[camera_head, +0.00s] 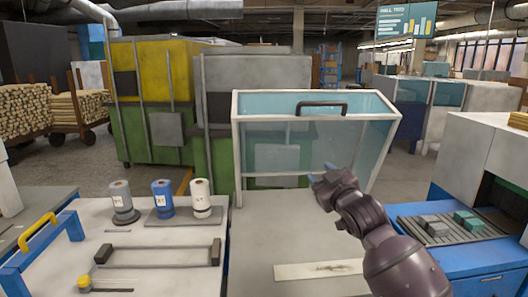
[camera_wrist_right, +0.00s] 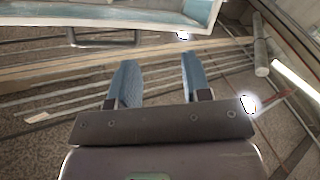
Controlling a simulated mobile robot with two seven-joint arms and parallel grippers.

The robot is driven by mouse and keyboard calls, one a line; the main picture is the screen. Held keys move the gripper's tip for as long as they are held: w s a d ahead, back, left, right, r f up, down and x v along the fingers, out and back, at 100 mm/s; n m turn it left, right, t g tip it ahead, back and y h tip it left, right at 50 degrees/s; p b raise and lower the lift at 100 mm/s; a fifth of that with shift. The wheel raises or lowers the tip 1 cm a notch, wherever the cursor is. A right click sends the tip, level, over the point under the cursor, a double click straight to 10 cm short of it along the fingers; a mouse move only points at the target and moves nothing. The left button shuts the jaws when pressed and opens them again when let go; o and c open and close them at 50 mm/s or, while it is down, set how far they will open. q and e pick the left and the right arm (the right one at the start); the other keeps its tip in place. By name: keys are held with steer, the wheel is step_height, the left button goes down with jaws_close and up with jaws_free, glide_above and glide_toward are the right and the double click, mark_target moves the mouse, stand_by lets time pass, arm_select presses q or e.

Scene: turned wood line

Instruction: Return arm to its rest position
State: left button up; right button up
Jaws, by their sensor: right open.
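My right arm comes in from the lower right in the head view. Its gripper (camera_head: 322,181) is raised over the bench, in front of the clear-walled guard box (camera_head: 260,125) with a black handle. In the right wrist view the two blue fingers of the right gripper (camera_wrist_right: 155,85) stand apart with nothing between them. My left gripper is not in the head view.
A grey bench (camera_head: 255,225) lies below the arm, with a pale strip (camera_head: 318,269) on it. At left, a white table holds grey (camera_head: 121,197), blue (camera_head: 162,196) and white (camera_head: 201,195) cylinders. A blue cabinet with a ribbed tray (camera_head: 455,226) stands right.

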steer(key=s+d+f+m+g+h, duration=0.2)
steer(key=s+d+f, duration=0.2)
steer(key=s+f, duration=0.9)
steer(key=s+d+f+m+g+h, duration=0.2)
steer(key=s+d+f+m, duration=0.1)
steer(key=s+f, duration=1)
steer(key=s+d+f+m+g+h, duration=0.2)
steer(key=s+d+f, duration=0.4)
steer(key=s+f, duration=0.7)
steer(key=shift+f+m+g, duration=0.3)
steer(key=shift+s+d, duration=0.1)
steer(key=shift+d, duration=0.05)
